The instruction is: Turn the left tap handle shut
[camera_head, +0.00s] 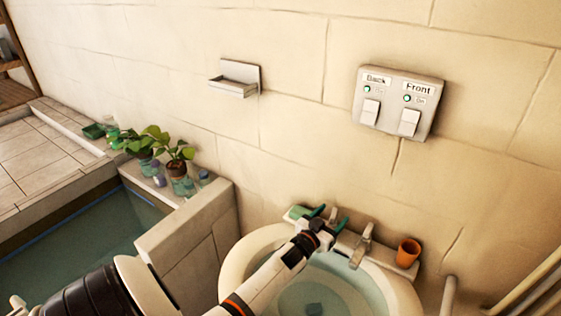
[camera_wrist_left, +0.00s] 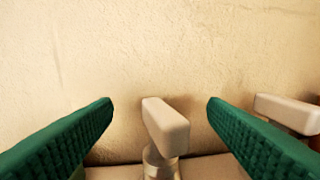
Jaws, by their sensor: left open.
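The left tap handle (camera_wrist_left: 167,128) is a pale lever on a metal stem. In the left wrist view it stands between the two green fingers of my left gripper (camera_wrist_left: 160,112), with a gap on each side. In the head view my left gripper (camera_head: 328,217) is open at the back rim of the washbasin (camera_head: 234,275), and it hides the left handle there. A second pale handle (camera_wrist_left: 288,112) shows at the right of the wrist view. The tap spout (camera_head: 361,245) stands to the right of my left gripper. My right gripper is not in view.
A green soap or sponge (camera_head: 296,213) lies on the ledge just left of my gripper. An orange cup (camera_head: 407,253) stands at the right of the ledge. A switch panel (camera_head: 398,103) and a soap shelf (camera_head: 235,80) are on the wall above. Potted plants (camera_head: 177,155) stand at left.

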